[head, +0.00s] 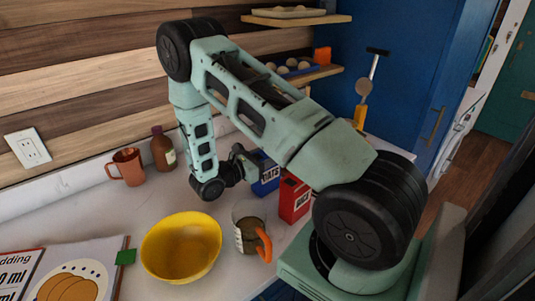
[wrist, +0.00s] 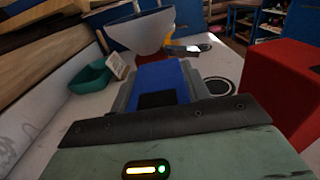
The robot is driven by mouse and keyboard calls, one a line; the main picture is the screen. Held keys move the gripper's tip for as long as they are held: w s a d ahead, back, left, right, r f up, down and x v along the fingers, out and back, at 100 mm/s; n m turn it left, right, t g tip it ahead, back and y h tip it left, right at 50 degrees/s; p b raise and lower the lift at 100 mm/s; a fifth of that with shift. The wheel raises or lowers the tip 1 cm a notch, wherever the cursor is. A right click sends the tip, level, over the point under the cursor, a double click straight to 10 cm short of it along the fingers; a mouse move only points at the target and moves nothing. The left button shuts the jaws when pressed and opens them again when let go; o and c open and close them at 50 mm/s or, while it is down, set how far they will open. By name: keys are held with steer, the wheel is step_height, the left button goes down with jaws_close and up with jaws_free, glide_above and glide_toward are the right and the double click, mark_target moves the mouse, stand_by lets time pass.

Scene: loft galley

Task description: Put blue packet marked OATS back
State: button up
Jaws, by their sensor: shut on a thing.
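The blue packet marked OATS (head: 266,178) stands on the counter, or just above it; I cannot tell which. In the head view it is left of and behind the red packet (head: 294,197), and my arm hides part of it. My gripper (head: 243,166) is at its left side, partly hidden by my own arm links. In the wrist view the blue packet (wrist: 163,74) sits between the jaws of my gripper (wrist: 160,95), which are shut on it. The red packet (wrist: 286,85) shows close on the right there.
A measuring jug (head: 246,234) with an orange handle and a yellow bowl (head: 181,247) stand in front. A copper mug (head: 127,167) and brown bottle (head: 163,150) are by the wall. The wrist view shows a teal container (wrist: 90,79) and a grey scale pan (wrist: 140,30).

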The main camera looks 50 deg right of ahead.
steer(key=shift+f, duration=0.2)
steer(key=o, duration=1.4)
steer(key=shift+c, duration=0.2)
